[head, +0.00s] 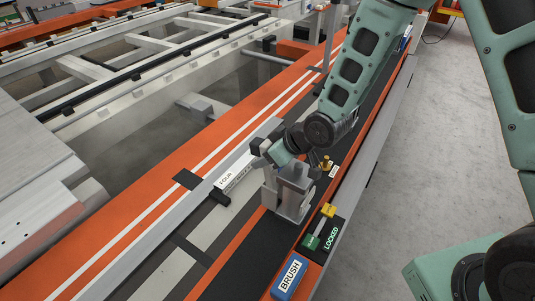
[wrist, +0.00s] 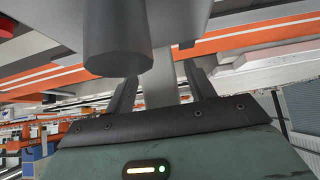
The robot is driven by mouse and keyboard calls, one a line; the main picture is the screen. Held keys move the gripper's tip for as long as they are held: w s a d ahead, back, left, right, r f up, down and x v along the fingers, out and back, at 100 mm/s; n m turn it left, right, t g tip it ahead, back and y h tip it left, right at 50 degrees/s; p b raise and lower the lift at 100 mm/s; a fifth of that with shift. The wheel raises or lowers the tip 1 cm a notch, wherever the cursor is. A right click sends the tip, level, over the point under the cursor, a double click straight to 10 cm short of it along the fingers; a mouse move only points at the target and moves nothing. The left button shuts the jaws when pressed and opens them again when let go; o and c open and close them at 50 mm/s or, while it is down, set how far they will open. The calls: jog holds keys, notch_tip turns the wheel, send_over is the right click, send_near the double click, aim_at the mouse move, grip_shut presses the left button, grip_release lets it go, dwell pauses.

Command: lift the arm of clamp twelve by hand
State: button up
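A grey metal clamp (head: 290,193) stands on the dark strip along the orange rail in the head view. I cannot read a number on it, so I cannot tell whether it is clamp twelve. My gripper (head: 262,150) is at the clamp's upper end and hides part of it. In the wrist view my gripper's two dark fingers (wrist: 160,75) stand apart, with a grey bar (wrist: 161,88) between them. Narrow gaps seem to show beside the bar. A dark grey cylinder-like end (wrist: 117,45) is close in front of the left finger.
A white bar marked FOUR (head: 235,175) lies left of the clamp. A green LOCKED plate (head: 332,233) with a yellow-topped handle (head: 328,211) and a blue BRUSH block (head: 290,277) are at the near right. A small brass knob (head: 326,164) stands behind. Grey floor (head: 420,160) is clear at right.

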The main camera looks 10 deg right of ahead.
jog(key=p+v, duration=1.7)
jog(key=p, duration=0.3)
jog(key=shift+r, duration=0.35)
jog(key=shift+p, duration=0.45)
jog(key=shift+d+f, duration=0.1)
jog(key=shift+f, duration=0.05)
